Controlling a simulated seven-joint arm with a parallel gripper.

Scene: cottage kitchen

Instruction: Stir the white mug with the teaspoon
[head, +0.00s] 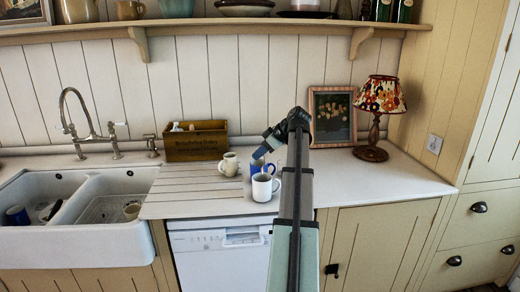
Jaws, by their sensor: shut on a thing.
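The white mug (264,187) stands upright on the counter near its front edge. A blue mug (257,167) stands just behind it, partly hidden by the white mug. My gripper (260,154) points down and to the left above the blue mug, behind and above the white mug. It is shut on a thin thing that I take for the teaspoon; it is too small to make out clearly. I cannot tell whether its lower end is inside a mug. The insides of both mugs are mostly hidden.
A cream mug (229,164) stands left of the blue mug. Behind it is a wooden box (195,141). A double sink (88,212) with a tap lies left. A picture frame (332,117) and lamp (379,100) stand right. The right front counter (400,187) is clear.

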